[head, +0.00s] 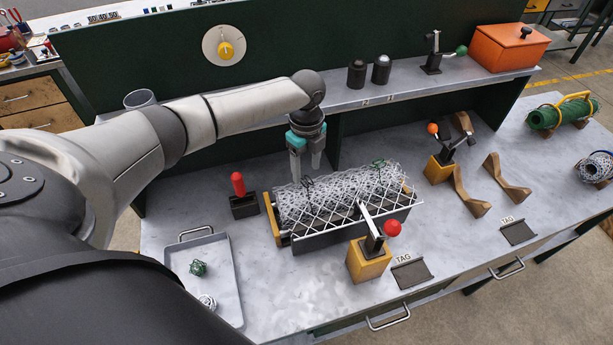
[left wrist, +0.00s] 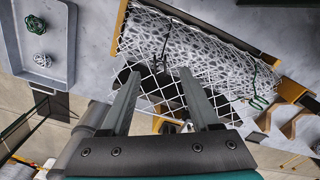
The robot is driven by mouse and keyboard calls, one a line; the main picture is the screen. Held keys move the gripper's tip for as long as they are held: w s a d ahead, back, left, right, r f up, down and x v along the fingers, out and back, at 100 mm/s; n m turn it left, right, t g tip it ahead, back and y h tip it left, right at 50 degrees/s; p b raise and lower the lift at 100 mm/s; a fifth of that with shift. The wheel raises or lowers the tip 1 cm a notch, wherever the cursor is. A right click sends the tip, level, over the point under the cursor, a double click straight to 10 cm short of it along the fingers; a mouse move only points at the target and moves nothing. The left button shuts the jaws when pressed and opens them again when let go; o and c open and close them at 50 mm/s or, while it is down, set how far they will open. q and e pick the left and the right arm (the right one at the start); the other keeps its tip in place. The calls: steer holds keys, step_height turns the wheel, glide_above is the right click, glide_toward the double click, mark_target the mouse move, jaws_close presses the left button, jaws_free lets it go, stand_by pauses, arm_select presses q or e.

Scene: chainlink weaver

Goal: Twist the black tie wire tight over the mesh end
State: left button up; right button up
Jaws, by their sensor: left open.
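A roll of white wire mesh (head: 338,192) lies in a cradle with yellow end plates on the bench; it fills the upper middle of the left wrist view (left wrist: 205,48). A black tie wire (head: 307,184) stands on the mesh near its left end, its loose ends upright; it also shows in the left wrist view (left wrist: 160,58). A green tie wire (head: 379,164) sits toward the mesh's right end. My left gripper (head: 306,172) is open and empty, pointing down just above the black wire, which appears between its fingertips in the left wrist view (left wrist: 159,73). Contact cannot be told. My right gripper is out of view.
A red-knobbed clamp (head: 368,255) stands in front of the mesh, and a red-handled tool (head: 240,190) to its left. A grey tray (head: 228,262) holds green and white wire bundles. An orange-knobbed clamp (head: 441,160) and wooden cradles (head: 470,195) stand right. A shelf (head: 400,88) runs behind.

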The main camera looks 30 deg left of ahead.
mark_target(307, 177)
arm_select(q)
steer(key=n+b, duration=0.1)
steer(key=n, duration=0.5)
steer(key=n+b, duration=0.1)
steer(key=n, duration=0.4)
steer(key=shift+f+b, duration=0.1)
steer(key=shift+b, duration=0.2)
steer(key=n+p, duration=0.6)
steer(key=p, duration=0.1)
steer(key=shift+r, duration=0.35)
steer(key=shift+f+n, duration=0.25)
steer(key=shift+n, duration=0.95)
steer(key=n, duration=0.5)
steer(key=shift+d+n, duration=0.1)
steer(key=shift+n, duration=0.2)
steer(key=n, duration=0.4)
steer(key=shift+n, duration=0.4)
steer(key=n, duration=0.4)
steer(key=shift+n, duration=0.4)
step_height(307, 177, down, 3)
steer(key=shift+r+n+b, duration=0.1)
steer(key=shift+n+b, duration=0.2)
steer(key=shift+b, duration=0.65)
steer(key=shift+f, duration=0.65)
steer(key=shift+c, duration=0.4)
